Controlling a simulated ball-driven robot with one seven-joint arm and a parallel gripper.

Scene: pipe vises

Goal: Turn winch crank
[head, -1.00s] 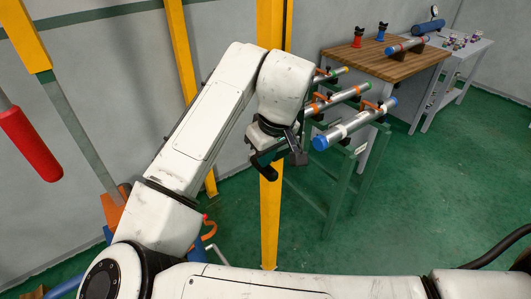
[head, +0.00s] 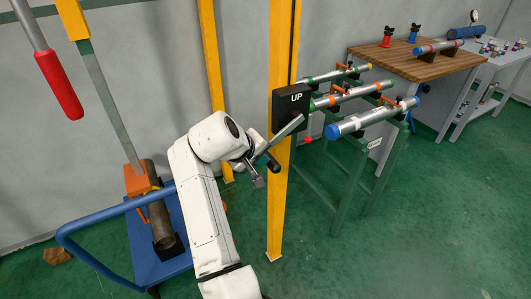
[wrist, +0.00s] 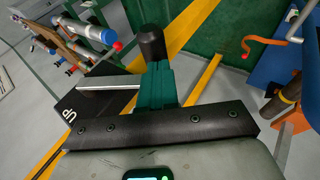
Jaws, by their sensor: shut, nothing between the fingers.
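The winch is a black box marked UP (head: 293,108) on a yellow post. Its grey crank arm (head: 286,128) slants down to the left, ending at a black handle (head: 272,163). My gripper (head: 258,180) is shut and empty, just left of and below the handle. In the wrist view, the shut teal fingers (wrist: 160,80) point toward the black handle (wrist: 151,42), which shows beyond their tips. I cannot tell whether they touch it. The grey crank arm (wrist: 108,87) and the UP box (wrist: 72,112) lie to their left.
A red ball (head: 308,140) sits just below the box. A blue cart (head: 148,240) carrying a pipe (head: 160,222) stands at left. A red grip (head: 60,85) hangs at upper left. A green rack with pipes (head: 355,120) stands right of the post. The floor at front right is clear.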

